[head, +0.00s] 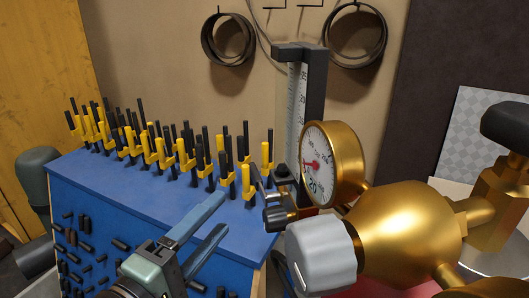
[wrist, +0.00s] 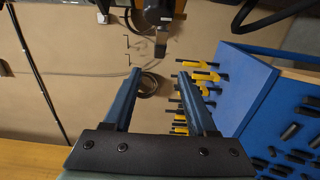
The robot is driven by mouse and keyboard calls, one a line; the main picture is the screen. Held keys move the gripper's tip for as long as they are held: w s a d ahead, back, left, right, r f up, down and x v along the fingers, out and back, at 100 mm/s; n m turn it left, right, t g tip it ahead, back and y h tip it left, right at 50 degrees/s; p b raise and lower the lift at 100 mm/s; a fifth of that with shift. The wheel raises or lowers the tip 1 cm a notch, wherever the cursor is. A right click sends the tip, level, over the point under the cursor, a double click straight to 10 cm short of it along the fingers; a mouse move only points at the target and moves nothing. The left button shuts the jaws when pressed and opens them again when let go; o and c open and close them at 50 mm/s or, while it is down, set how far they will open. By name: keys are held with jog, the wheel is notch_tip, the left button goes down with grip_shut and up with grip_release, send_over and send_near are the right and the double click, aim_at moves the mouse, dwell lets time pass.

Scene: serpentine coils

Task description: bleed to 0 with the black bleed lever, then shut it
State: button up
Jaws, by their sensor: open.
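The brass assembly (head: 400,225) fills the right of the head view. Its round gauge (head: 318,165) has a white dial and a red needle; the exact reading is too small to tell. A small black part (head: 275,215) sticks out left below the gauge, beside a white knob (head: 320,255). A larger black handle (head: 505,125) tops the brass fitting at far right. I cannot tell for certain which black part is the bleed lever. My gripper (head: 222,212) is open and empty, left of the small black part. The wrist view shows its two fingers (wrist: 159,73) apart with nothing between them.
A blue block (head: 120,205) with many yellow and black clamps stands at left, beneath and beside my gripper. A dark column with a white scale (head: 298,100) rises behind the gauge. Coils (head: 228,38) hang on the back wall. A dark part (wrist: 160,15) hangs beyond my fingers.

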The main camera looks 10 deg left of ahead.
aim_at(253, 178)
jog(key=w+p, duration=0.1)
jog(key=w, duration=0.2)
jog(key=w+d+p, duration=0.1)
jog(key=w, duration=0.3)
jog(key=w+d+p, duration=0.1)
jog(key=w, duration=0.3)
jog(key=shift+w+d+r, duration=0.1)
jog(key=shift+d+r, duration=0.05)
jog(key=shift+d, duration=0.1)
jog(key=shift+w+p, duration=0.3)
jog(key=shift+w, duration=0.2)
grip_shut()
dwell(0.5)
